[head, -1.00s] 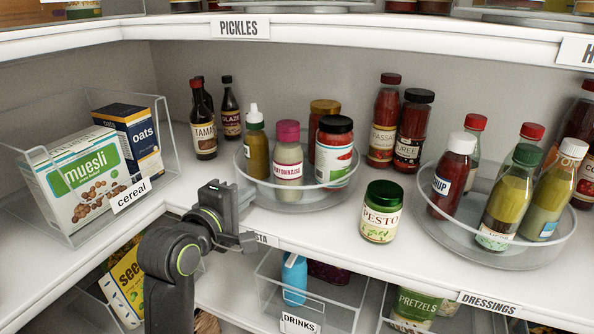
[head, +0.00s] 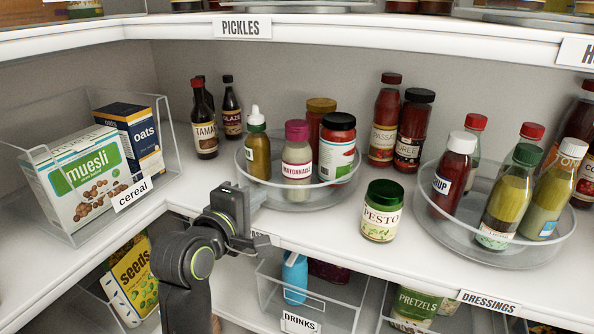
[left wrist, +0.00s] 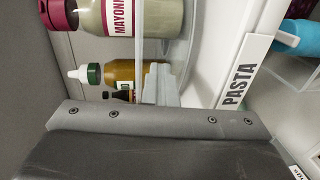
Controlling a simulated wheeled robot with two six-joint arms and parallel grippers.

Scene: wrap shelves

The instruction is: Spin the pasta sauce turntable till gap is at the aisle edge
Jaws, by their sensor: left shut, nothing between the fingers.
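The pasta sauce turntable (head: 312,204) is a clear round tray on the shelf. It holds a green-capped squeeze bottle (head: 258,158) at its left, a mayonnaise bottle (head: 297,165) at its front, an orange-lidded jar (head: 320,106) at its back and a black-lidded red jar (head: 337,150) at its right. In the left wrist view, the closed fingers (left wrist: 160,84) are close to the rim, near the PASTA label (left wrist: 239,86). My right gripper is not in view.
A pesto jar (head: 381,211) stands on the shelf right of the turntable. The dressings turntable (head: 497,254) is farther right. Dark sauce bottles (head: 204,130) stand behind at the left. A cereal bin (head: 84,225) is left, and a drinks bin (head: 310,312) is below.

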